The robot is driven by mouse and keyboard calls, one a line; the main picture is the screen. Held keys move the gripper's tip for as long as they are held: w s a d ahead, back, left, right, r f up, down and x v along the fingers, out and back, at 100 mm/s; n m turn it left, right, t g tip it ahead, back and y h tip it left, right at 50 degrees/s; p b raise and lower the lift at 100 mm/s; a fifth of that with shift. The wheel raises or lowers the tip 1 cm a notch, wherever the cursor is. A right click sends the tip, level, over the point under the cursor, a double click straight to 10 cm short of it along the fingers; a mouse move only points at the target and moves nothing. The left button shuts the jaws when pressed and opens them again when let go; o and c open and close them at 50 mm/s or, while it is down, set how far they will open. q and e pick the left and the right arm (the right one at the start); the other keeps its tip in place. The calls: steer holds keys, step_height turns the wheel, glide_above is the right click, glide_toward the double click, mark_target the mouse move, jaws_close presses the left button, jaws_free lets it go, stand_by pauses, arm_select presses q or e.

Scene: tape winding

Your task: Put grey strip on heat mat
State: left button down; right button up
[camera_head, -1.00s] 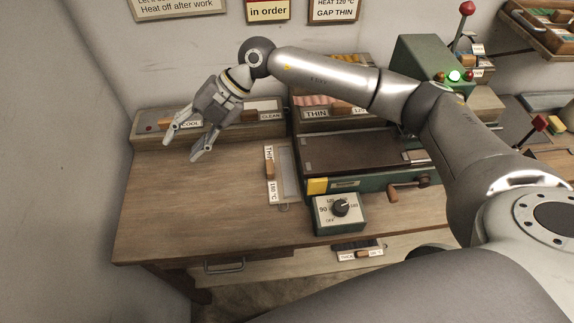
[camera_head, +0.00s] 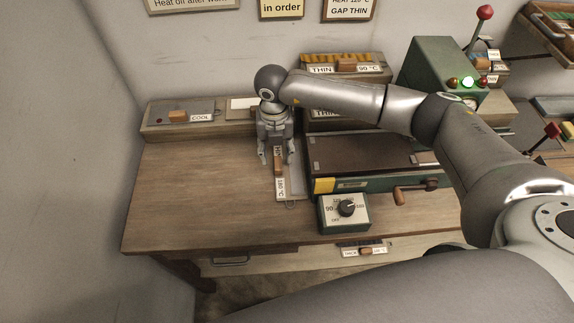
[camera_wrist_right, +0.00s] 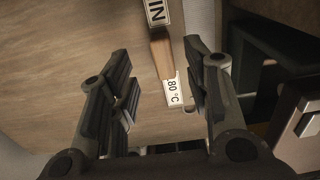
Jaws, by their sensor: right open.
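A grey strip (camera_head: 297,188) lies on the bench beside the green machine. Along its left side is a white label (camera_head: 281,187) with a wooden block handle (camera_head: 278,167). My right gripper (camera_head: 277,158) points down over this handle, with one finger on each side. In the right wrist view the open gripper (camera_wrist_right: 162,92) has the handle (camera_wrist_right: 161,52) and the "80 °C" label end (camera_wrist_right: 174,92) between its fingers, with no visible grip. The machine's flat dark brown plate (camera_head: 365,153) may be the heat mat; I cannot tell. My left gripper is not in view.
A dial box (camera_head: 345,212) stands in front of the machine, near its crank handle (camera_head: 402,193). A grey COOL plate (camera_head: 180,107) lies at the back left. A THIN 90 °C holder (camera_head: 345,67) is behind. The bench's left half is clear.

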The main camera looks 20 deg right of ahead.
mark_target(278, 163)
steer(key=f, duration=0.1)
steer(key=f+p, duration=0.1)
steer(key=f, duration=0.2)
steer(key=shift+s+f+p, duration=0.2)
steer(key=shift+s+p, duration=0.2)
steer(key=shift+d+f, duration=0.1)
steer(key=shift+f, duration=0.2)
jaws_close()
